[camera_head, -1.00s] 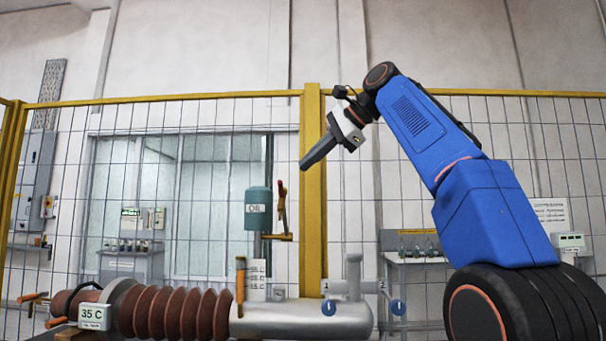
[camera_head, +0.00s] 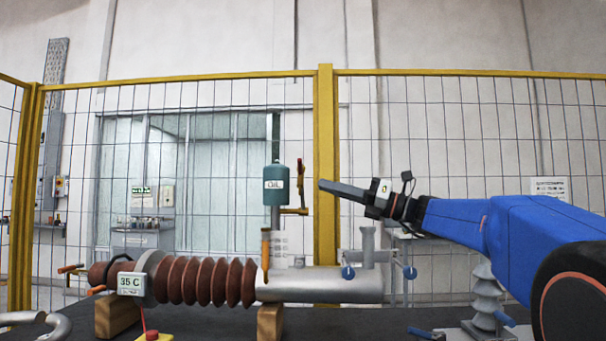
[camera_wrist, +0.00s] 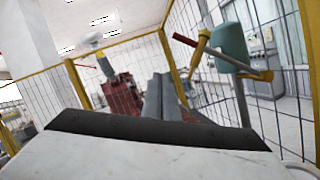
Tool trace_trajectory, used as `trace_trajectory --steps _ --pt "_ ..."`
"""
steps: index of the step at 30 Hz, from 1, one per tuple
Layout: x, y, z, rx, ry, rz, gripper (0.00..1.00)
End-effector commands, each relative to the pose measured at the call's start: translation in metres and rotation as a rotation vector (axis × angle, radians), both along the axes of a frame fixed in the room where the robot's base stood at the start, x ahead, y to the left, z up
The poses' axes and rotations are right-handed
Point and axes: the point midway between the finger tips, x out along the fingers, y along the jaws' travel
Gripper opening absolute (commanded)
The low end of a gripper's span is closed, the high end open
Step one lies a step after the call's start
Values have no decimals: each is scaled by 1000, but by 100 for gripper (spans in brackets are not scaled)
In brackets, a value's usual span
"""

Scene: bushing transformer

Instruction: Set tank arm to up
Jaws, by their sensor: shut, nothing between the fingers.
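The teal oil tank (camera_head: 276,184) stands on a post above the silver cylinder. Beside it on the right, a red-handled arm (camera_head: 300,170) points up, close to vertical, above a brass pipe (camera_head: 295,211). In the wrist view, the tank (camera_wrist: 232,46) is at upper right, and the red handle (camera_wrist: 184,40) slants beside it on a yellow stem. My gripper (camera_head: 322,185) is shut and empty. It points left, its tip just right of the red-handled arm, with a small gap in the picture. Whether they touch in depth I cannot tell. The fingers (camera_wrist: 160,80) show mid-frame in the wrist view.
Below lie the brown ribbed bushing (camera_head: 205,280) and silver cylinder (camera_head: 325,285), with an orange lever (camera_head: 265,250) standing up between them. A 35 C display (camera_head: 131,284) hangs at left. Blue-knobbed valves (camera_head: 348,272) are at right. A yellow-framed mesh fence (camera_head: 326,150) stands behind.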

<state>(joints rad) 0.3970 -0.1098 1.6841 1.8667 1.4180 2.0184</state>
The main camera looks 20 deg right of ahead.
Motion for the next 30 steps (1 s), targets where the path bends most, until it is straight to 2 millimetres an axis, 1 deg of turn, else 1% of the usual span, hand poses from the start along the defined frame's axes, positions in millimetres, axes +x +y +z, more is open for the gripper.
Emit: trace_trajectory --steps 1,3,6,9,11,17,30 --pt "-1 -11 -10 73 36 -17 0" --pt "-2 -24 -19 159 72 -33 0" --pt "-3 -36 -27 239 105 -47 0" --pt "-3 -42 -31 275 119 -55 0" --pt "-1 -41 -30 281 121 -55 0" --pt "11 -25 -21 279 120 -52 0" --pt "55 25 10 277 120 -51 0"
